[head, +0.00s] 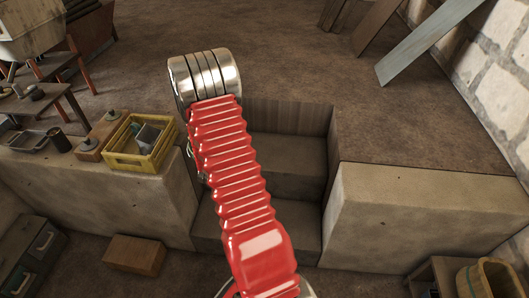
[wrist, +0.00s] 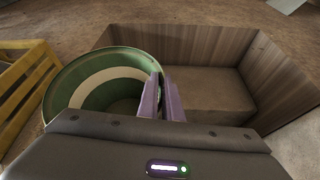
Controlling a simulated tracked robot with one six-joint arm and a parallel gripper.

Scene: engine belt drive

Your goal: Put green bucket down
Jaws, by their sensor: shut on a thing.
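The green bucket (wrist: 92,97), with a pale band inside its rim, shows in the wrist view left of my gripper. I look into its open mouth. My gripper (wrist: 163,92) has its purple fingers shut at the bucket's right rim and holds it there. The bucket is beside the wooden-walled stair recess, with the yellow crate to its left. I cannot tell whether its bottom touches anything. In the head view the bucket and my gripper are hidden behind my red arm.
The yellow crate (head: 132,158) with items in it stands on the left stone ledge (head: 150,200). Steps (head: 285,165) go down between the ledges. The right ledge (head: 430,185) is clear. A wooden tub (head: 490,278) stands at lower right. A wooden block (head: 135,254) lies below left.

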